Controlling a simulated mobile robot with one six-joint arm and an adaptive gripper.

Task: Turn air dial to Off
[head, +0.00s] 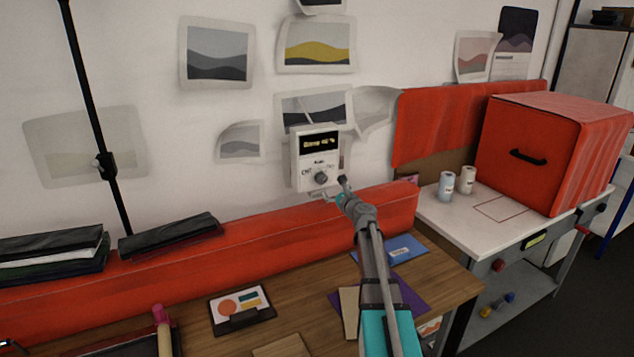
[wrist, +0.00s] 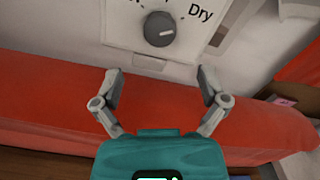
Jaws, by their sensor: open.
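A white control box (head: 305,160) with a dark display hangs on the wall above the red padded ledge. Its round grey air dial (head: 321,178) sits on the lower front, with labels around it. In the wrist view the dial (wrist: 159,29) is near the top, with a light pointer line towards the right, where the label "Dry" is; the left labels are cut off or too small to read surely. My gripper (head: 334,191) is just below and in front of the box. In the wrist view my gripper (wrist: 158,78) is open and empty, its fingers apart from the dial and below it.
The red ledge (head: 260,236) runs under the box. Dark folders (head: 170,236) lie on it at left. A wooden table (head: 190,290) holds a card and papers. At right, a white bench (head: 437,212) carries two small cans and a red box (head: 530,160).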

